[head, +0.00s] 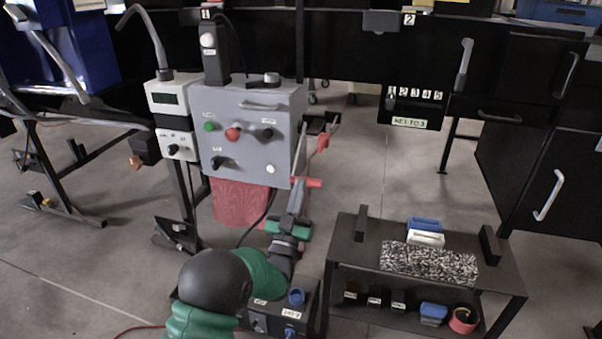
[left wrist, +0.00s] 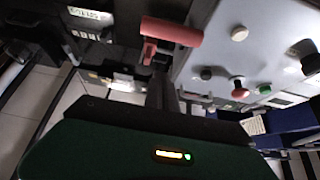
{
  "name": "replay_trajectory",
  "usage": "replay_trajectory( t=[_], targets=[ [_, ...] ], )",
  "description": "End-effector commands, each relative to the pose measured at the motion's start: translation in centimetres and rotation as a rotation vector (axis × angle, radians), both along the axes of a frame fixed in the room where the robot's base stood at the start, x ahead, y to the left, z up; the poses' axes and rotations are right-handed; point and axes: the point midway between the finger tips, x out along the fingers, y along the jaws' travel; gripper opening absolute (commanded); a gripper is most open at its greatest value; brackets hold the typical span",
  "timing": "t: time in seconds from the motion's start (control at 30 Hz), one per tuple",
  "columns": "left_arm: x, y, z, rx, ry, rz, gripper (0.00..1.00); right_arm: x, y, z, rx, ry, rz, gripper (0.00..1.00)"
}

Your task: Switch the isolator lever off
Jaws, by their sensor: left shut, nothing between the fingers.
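The isolator lever's red handle (head: 312,183) sticks out sideways at the lower right edge of the grey control box (head: 252,135). A thin grey bar runs up the box's side above it. The red handle also shows large at the top middle of the left wrist view (left wrist: 172,31). My left gripper (head: 297,192) is shut and empty, its fingers pointing up at the handle from below. In the left wrist view its narrow fingers (left wrist: 161,88) end just under the handle; I cannot tell whether they touch it. My right gripper is not in view.
The box's front carries a green button (head: 209,126), a red button (head: 233,134) and black knobs. A smaller red part (head: 322,143) sits on a bracket right of the box. A low black table (head: 345,255) with trays stands at the lower right. Floor between is clear.

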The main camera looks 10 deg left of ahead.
Motion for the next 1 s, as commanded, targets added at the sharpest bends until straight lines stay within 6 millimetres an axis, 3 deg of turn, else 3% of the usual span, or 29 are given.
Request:
replay_trajectory(
  t=[0.2, 0.37, 0.87, 1.0],
  targets=[
    [-3.5, 0.2, -3.2, 0.000, 0.003, 0.001, 0.00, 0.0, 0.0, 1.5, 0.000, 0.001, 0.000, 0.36],
    [-4.8, 0.2, -4.3, -0.001, -0.002, 0.001, 0.00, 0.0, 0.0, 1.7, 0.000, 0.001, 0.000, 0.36],
    [-5.0, 0.2, -4.5, -0.001, -0.003, 0.001, 0.00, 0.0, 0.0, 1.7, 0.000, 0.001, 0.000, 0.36],
    [-3.9, 0.4, -4.9, 0.004, 0.123, 0.003, 0.00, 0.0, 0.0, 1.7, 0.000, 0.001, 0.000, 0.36]
  ],
)
